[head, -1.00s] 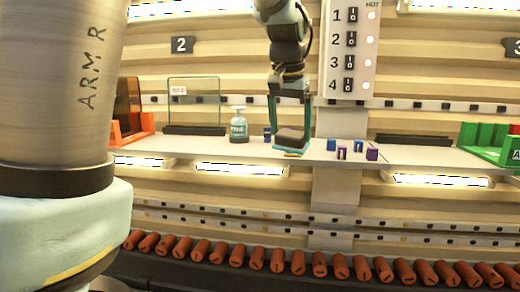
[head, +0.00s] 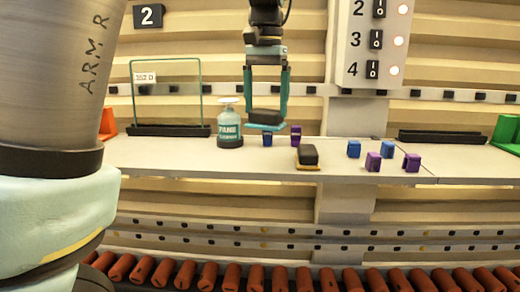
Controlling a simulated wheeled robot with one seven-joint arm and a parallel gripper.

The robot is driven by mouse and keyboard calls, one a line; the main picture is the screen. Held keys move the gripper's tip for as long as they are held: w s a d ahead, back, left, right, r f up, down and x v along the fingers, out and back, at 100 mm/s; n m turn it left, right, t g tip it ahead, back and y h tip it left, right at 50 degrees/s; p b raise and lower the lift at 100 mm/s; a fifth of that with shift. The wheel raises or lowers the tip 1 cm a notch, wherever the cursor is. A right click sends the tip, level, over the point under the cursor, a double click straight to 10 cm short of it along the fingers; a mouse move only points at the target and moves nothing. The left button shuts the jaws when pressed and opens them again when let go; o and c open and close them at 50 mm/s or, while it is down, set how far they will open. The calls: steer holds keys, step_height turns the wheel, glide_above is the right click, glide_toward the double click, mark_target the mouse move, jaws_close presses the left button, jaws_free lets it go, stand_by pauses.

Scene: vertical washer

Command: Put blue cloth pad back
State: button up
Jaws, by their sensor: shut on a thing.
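My gripper (head: 266,112) has two teal fingers pointing down over the white shelf, left of its middle. It is shut on the blue cloth pad (head: 264,126), a dark block with a blue underside, which appears held level just above the shelf. The exact gap below it is hard to tell. A similar dark pad with a yellow-orange base (head: 308,156) lies on the shelf to the right of the held pad and nearer the front edge.
A spray bottle (head: 230,125) stands just left of the held pad. A blue cube (head: 267,139) and a purple cube (head: 296,134) are close behind or below it. More blue and purple cubes (head: 373,161) stand to the right. A glass pane (head: 166,92) stands at the left.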

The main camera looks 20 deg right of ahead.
mark_target(266, 111)
step_height(266, 111, down, 9)
steer(key=shift+r+p, duration=0.1)
steer(key=shift+p, duration=0.85)
steer(key=o, duration=0.8)
steer(key=shift+o, duration=0.2)
step_height(266, 111, up, 12)
steer(key=shift+r+b, duration=0.1)
steer(key=shift+b, duration=0.95)
